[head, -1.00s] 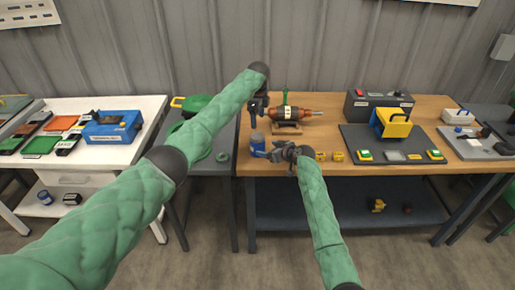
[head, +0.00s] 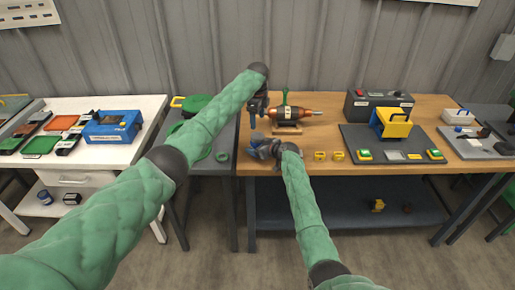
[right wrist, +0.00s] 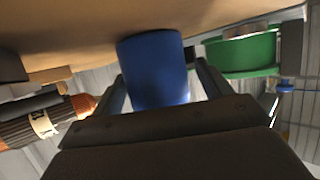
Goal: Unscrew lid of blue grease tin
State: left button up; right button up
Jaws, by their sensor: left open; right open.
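The blue grease tin (right wrist: 155,68) stands between the two fingers of my right gripper in the right wrist view, which looks upside down with the table top above. The fingers are open, one on each side of the tin; I cannot tell whether they touch it. In the head view my right gripper (head: 264,148) covers most of the tin (head: 257,137) at the table's front left. My left gripper (head: 256,116) is open and empty, pointing down just above the tin. The lid is hidden or too small to make out.
A rotor on a wooden stand (head: 287,129) is close behind and right of the grippers. Two yellow pieces (head: 329,156) lie along the front edge. A dark mat (head: 372,147) with a yellow-blue device is further right. A green container (head: 197,103) is left, on a grey bench.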

aim_at(257, 136)
grip_shut()
pick_arm(q)
jog(key=m, duration=0.2)
jog(key=a+m, duration=0.1)
jog(key=m, duration=0.1)
jog(key=shift+a+m, duration=0.1)
jog(key=shift+m, duration=0.2)
jog(key=shift+s+d+m, duration=0.15)
jog(key=shift+d+m, duration=0.25)
jog(key=shift+m, duration=1.7)
jog(key=shift+f, duration=4.05)
